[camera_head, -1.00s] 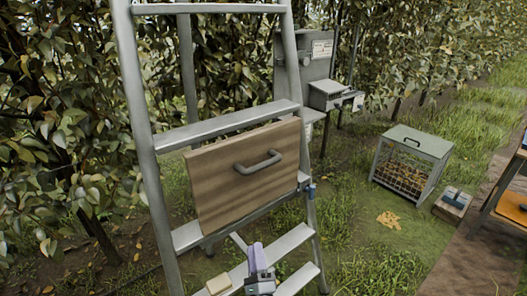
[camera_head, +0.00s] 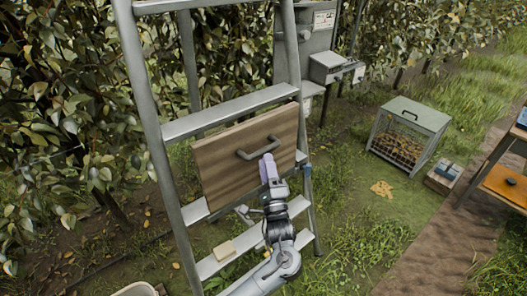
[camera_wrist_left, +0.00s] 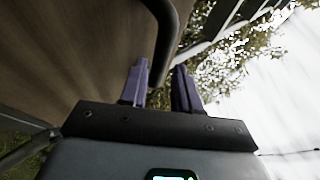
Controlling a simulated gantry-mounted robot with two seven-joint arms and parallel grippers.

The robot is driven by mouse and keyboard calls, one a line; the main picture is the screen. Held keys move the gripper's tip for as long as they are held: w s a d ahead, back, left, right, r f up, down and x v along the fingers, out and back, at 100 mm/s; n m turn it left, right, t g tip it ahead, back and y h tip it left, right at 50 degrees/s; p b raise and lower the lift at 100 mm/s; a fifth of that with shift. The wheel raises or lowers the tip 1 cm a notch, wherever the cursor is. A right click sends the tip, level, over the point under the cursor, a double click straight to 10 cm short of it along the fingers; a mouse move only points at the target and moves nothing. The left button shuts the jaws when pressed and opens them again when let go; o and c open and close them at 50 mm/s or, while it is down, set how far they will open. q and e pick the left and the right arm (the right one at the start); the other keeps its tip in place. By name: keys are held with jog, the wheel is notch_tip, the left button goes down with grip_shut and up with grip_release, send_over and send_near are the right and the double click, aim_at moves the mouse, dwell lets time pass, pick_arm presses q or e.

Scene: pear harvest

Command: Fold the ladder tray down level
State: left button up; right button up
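The ladder tray (camera_head: 222,180) is a brown wooden panel standing nearly upright, tilted, against the grey metal ladder (camera_head: 148,110). A dark grey bar handle (camera_head: 246,154) is fixed to its face. My left gripper (camera_head: 268,164) reaches up from below, its purple fingers at the right part of the handle. In the left wrist view, the two fingers (camera_wrist_left: 160,68) are apart and the handle (camera_wrist_left: 171,30) runs down to the gap between them; contact cannot be told. The wooden face (camera_wrist_left: 70,50) fills the left. My right gripper is not in view.
A tan block (camera_head: 224,250) lies on a lower ladder step. A grey box (camera_head: 335,67) stands behind the ladder, near the foliage. Grass between ladder and crate is open.

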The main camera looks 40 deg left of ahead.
aim_at(264, 152)
pick_arm(q)
jog(key=shift+x, duration=2.3)
jog(key=shift+c, duration=0.2)
grip_shut()
